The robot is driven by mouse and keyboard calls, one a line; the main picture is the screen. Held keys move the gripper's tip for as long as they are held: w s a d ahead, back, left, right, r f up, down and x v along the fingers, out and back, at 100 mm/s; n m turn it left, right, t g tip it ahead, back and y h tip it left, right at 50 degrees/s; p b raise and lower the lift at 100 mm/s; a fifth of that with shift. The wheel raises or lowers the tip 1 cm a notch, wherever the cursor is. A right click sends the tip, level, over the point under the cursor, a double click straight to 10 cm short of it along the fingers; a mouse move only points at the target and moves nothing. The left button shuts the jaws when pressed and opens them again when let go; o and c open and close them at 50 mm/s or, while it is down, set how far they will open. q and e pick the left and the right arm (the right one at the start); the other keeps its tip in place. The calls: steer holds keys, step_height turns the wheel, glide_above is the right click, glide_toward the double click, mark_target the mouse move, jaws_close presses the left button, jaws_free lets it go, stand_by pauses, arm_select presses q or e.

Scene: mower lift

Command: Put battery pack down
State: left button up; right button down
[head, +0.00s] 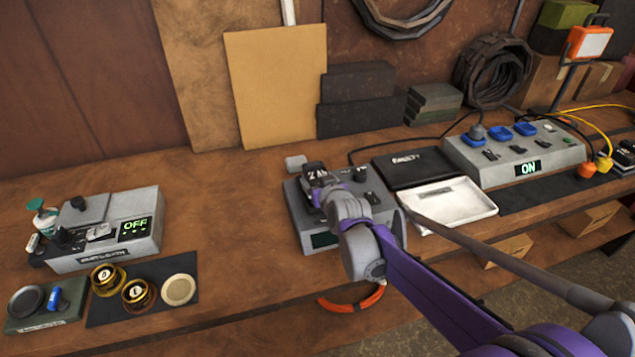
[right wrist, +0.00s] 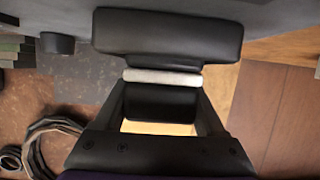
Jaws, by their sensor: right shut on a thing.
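The battery pack (head: 314,171) is a small dark block with a pale "2 Ah" marking. My right gripper (head: 330,190) is shut on it, over the back left part of a grey box-shaped device (head: 320,240) with a small dark display on its front. I cannot tell whether the pack touches the device's top, because my gripper covers its lower part. In the right wrist view, dark blocks fill the space at the jaws, and pack and fingers are hard to tell apart. My left gripper is not in view.
A black case and white tray (head: 455,205) lie close to the device's right. A grey unit reading "ON" (head: 515,150) stands beyond. At left stand an "OFF" scale-like unit (head: 110,225) and brass weights. Bare bench (head: 230,220) lies left of the device.

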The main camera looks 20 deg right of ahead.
steer(key=shift+f, duration=0.2)
steer(key=shift+f, duration=0.25)
jaws_free()
steer(key=shift+s+f, duration=0.1)
steer(key=shift+r, duration=0.55)
steer(key=p+v, duration=0.1)
steer(key=v, duration=1)
steer(key=shift+s+r, duration=0.2)
steer(key=shift+s, duration=0.15)
steer(key=s+f+g, duration=0.1)
steer(key=s+f, duration=0.1)
steer(key=s, duration=0.1)
steer(key=s+f+g, duration=0.1)
steer(key=s+f, duration=0.1)
steer(key=s, duration=0.2)
steer(key=s+a+f+g, duration=0.1)
steer(key=s+f, duration=0.1)
steer(key=s, duration=0.1)
steer(key=shift+s+f+g, duration=0.2)
steer(key=shift+s+g, duration=0.2)
steer(key=s+d+f+g, duration=0.1)
steer(key=s+f+g, duration=0.3)
steer(key=s+f, duration=0.4)
steer(key=s, duration=0.7)
steer(key=shift+s+f+g, duration=0.15)
steer(key=shift+s+g, duration=0.1)
steer(key=shift+g, duration=0.15)
